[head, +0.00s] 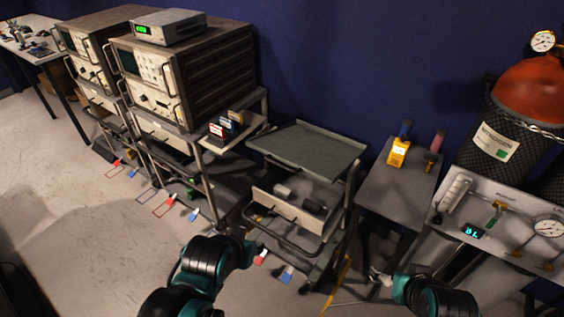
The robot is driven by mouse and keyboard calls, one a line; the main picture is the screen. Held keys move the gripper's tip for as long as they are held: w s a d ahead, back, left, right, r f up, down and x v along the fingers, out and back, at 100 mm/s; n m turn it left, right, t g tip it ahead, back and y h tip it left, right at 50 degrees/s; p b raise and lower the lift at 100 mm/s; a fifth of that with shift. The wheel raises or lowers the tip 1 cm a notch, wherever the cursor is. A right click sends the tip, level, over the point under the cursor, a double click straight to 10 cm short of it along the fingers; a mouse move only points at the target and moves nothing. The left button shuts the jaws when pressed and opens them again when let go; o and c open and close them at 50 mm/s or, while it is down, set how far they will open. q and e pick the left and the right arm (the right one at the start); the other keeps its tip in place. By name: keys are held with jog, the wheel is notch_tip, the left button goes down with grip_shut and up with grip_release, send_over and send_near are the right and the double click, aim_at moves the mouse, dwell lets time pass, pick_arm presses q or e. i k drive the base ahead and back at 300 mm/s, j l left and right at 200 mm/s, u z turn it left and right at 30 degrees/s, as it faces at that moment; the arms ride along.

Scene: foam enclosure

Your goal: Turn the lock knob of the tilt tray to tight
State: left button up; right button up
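The tilt tray (305,146) is a dark grey, lipped sheet on top of a dark wheeled cart in the middle of the head view. Its top slopes slightly. I cannot make out the lock knob or its setting at this size. My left arm, black and teal, comes in at the bottom, in front of and left of the cart. Its gripper is not visible beyond the last link. My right arm is at the bottom right. A small pale metal part, possibly my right gripper (379,277), shows at its left end; its finger opening is unclear.
The cart has a lower shelf (285,207) with dark items. A side table (392,187) right of it carries a yellow meter (398,152). A gauge panel (510,215) and red-topped cylinder (535,95) stand at right. Instrument racks (185,75) stand left. The left floor is open.

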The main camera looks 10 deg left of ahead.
aim_at(362, 175)
jog(key=i+l+z, duration=0.25)
jog(key=l, duration=0.25)
jog(key=i+l+z, duration=0.1)
jog(key=l, duration=0.25)
jog(key=i+l, duration=0.2)
jog(key=l, duration=0.15)
jog(key=i+l+z, duration=0.15)
jog(key=l, duration=0.2)
